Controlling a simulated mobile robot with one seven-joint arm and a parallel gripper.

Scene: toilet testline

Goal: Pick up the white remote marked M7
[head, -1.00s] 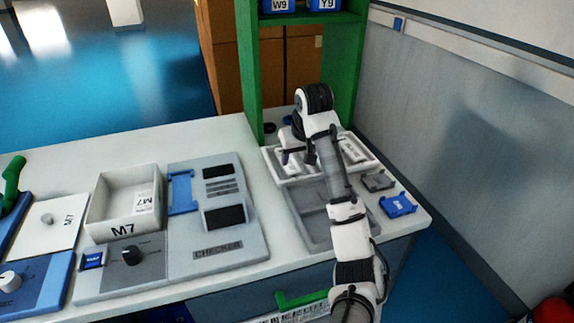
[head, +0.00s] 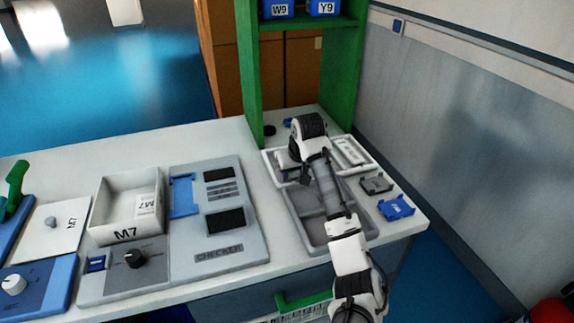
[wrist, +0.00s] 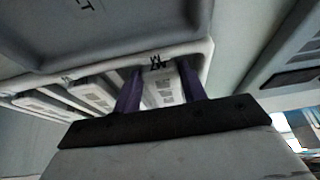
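My gripper (wrist: 160,88) is open, with its two purple fingers pointing into the white tray (wrist: 75,72) in the wrist view. A white remote (wrist: 166,92) lies between the fingers, with no clear contact visible. A dark M7 mark shows at its far end by the tray rim; I cannot tell whether it is on the remote or the rim. Other white remotes (wrist: 92,94) lie beside it to the left. In the head view the white tray (head: 374,163) stands at the back right, and my arm hides the gripper and part of the tray.
A grey tray (head: 343,237) lies just in front of the white tray. Grey (head: 377,184) and blue (head: 397,207) holders lie to its right. The checker (head: 235,253) and a white M7 box (head: 112,220) stand left. A green shelf post (head: 250,85) rises behind.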

